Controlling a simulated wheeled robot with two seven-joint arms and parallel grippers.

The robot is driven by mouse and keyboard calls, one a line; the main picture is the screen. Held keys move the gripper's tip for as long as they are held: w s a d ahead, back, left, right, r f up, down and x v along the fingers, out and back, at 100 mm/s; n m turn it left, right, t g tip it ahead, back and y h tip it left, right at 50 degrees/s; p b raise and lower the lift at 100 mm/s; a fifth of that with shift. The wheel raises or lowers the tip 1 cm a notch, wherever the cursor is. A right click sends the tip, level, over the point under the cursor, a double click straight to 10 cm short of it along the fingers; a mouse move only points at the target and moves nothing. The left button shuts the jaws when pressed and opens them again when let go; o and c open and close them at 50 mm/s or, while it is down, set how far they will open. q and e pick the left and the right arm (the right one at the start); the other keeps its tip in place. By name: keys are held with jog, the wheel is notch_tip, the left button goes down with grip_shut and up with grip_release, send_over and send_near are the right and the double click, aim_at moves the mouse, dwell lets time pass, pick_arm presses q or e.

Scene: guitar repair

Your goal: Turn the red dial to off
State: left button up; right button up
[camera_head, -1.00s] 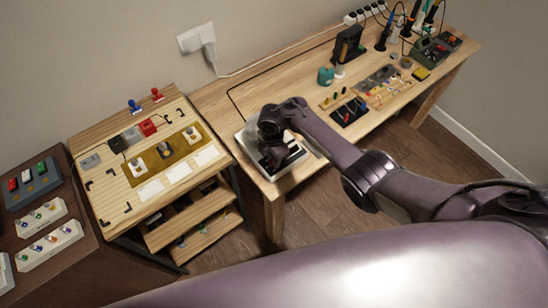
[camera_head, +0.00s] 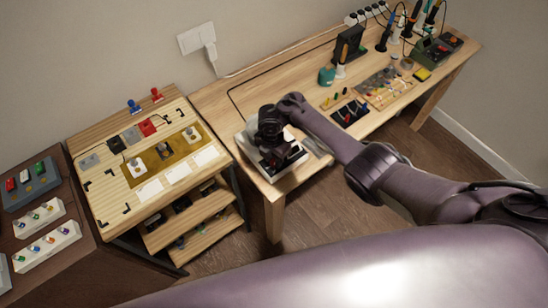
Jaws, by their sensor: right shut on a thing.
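A white box-shaped device (camera_head: 250,150) with a dark top sits at the near left corner of the long wooden desk. My right gripper (camera_head: 272,157) points down onto its top and is shut on a part of it. My own wrist hides the fingertips and most of the part held. No red dial can be made out clearly in this view; any dial on the device's top is covered by the gripper. My left gripper is not in view.
The long desk (camera_head: 310,108) holds a teal container (camera_head: 326,76), small tools and soldering gear farther back. A lower wooden workbench (camera_head: 90,138) with a red block (camera_head: 147,127) stands left. A gap with wooden floor (camera_head: 310,215) lies in front of the desk.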

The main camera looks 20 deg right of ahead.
aim_at(272, 161)
jog(key=o, duration=1)
jog(key=r+p, duration=0.1)
jog(key=r, duration=0.6)
jog(key=shift+w+a+r+p, duration=0.2)
jog(key=shift+r+p, duration=0.15)
jog(key=shift+r, duration=0.05)
